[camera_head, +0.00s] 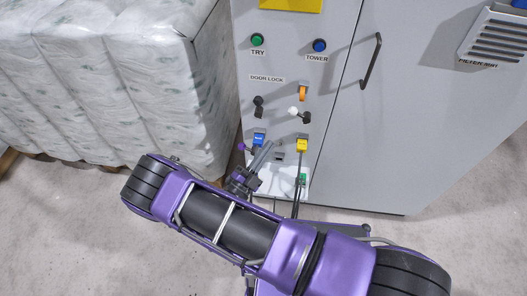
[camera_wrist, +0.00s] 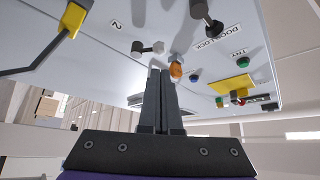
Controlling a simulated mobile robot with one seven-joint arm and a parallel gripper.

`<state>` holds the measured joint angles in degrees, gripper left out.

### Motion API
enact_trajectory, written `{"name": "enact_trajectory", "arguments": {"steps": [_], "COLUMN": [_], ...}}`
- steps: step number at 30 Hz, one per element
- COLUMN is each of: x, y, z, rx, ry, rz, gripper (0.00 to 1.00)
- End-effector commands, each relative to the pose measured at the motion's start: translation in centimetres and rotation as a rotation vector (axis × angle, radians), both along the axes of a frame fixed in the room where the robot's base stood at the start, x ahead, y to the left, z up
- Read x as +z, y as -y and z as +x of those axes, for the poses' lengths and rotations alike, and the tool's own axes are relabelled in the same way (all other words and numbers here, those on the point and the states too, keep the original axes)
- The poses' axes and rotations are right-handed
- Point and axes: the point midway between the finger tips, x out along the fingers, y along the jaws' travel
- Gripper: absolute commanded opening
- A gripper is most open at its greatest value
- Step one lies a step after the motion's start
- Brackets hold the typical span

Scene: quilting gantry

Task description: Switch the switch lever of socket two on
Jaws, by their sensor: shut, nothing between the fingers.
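The lever of socket two (camera_wrist: 150,47) is beside the "2" label (camera_wrist: 116,25) in the wrist view. It has a dark base and a pale knob. In the head view it appears as the right lever (camera_head: 298,112), its pale knob pointing up-left. The yellow socket plug (camera_head: 302,145) is below it and shows at the upper left of the wrist view (camera_wrist: 73,18). My gripper (camera_head: 266,148) is shut and empty in front of the panel's lower part. In the wrist view its fingertips (camera_wrist: 160,70) appear just below the lever, seemingly apart from it.
A second, dark lever (camera_head: 259,104) is to the left. An orange knob (camera_head: 303,92) is above the right lever. A blue socket (camera_head: 259,139) and a cable (camera_head: 297,200) are near my gripper. Wrapped bales (camera_head: 120,70) stand left. A door handle (camera_head: 371,61) protrudes right.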

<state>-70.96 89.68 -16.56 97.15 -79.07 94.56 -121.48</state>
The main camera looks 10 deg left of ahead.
Motion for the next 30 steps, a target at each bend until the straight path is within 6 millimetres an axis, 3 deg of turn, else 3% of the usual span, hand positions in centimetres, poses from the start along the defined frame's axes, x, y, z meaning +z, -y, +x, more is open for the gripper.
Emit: {"name": "enact_trajectory", "arguments": {"steps": [6,13,30], "x": [2.0,3.3,3.7], "y": [2.3,4.0,4.4], "z": [3.9,6.7,7.7], "rx": [-0.003,-0.001,0.000], "ry": [0.001,0.002,0.002], "rz": [0.001,0.002,0.004], "gripper": [0.00,0.00,0.00]}}
